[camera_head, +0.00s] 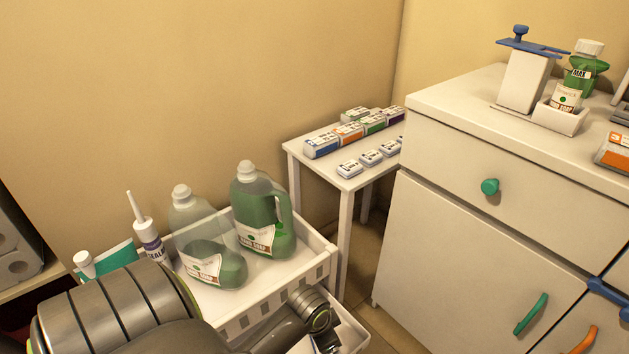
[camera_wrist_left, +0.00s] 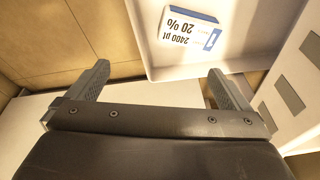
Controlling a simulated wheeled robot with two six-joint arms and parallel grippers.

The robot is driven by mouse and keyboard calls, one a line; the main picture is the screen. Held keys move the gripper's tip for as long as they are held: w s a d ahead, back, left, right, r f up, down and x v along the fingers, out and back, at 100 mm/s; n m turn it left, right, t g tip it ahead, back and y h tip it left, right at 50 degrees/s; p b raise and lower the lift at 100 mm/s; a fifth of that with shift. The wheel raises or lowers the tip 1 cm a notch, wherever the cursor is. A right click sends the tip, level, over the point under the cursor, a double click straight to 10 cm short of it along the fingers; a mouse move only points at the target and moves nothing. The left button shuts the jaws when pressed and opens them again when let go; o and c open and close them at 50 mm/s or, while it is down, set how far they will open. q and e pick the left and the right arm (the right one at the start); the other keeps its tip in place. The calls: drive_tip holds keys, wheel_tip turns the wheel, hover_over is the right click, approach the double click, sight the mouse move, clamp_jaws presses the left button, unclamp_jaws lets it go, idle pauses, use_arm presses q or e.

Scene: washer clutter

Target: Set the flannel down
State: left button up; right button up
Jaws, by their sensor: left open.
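I cannot make out a flannel in either view. My left gripper (camera_wrist_left: 158,88) is open in the left wrist view, its two fingers wide apart with nothing between them. Just beyond the fingers, a white box with blue print (camera_wrist_left: 190,37) lies in a white tray (camera_wrist_left: 155,65). In the head view my left arm reaches down over the white trolley (camera_head: 262,318), and its gripper is mostly hidden at the bottom edge. My right gripper is in neither view.
On the trolley's top stand a green soap jug (camera_head: 262,215), a paler soap bottle (camera_head: 205,240) and a sealant tube (camera_head: 147,235). A side table (camera_head: 318,172) holds several small boxes. A white cabinet (camera_head: 480,240) stands at the right, with a dispenser (camera_head: 524,80) on top.

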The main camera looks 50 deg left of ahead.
use_arm(q)
drive_tip(key=s+d+r+n+t, duration=0.1)
drive_tip(key=s+r+n+t, duration=0.1)
drive_tip(key=s+r, duration=0.2)
drive_tip(key=s+d+r+n+t, duration=0.2)
drive_tip(key=s+r+n+t, duration=0.1)
drive_tip(key=r, duration=0.5)
drive_tip(key=shift+s+d+t, duration=0.25)
drive_tip(key=shift+s+t, duration=0.05)
drive_tip(key=shift+s, duration=0.2)
drive_tip(key=shift+f, duration=0.1)
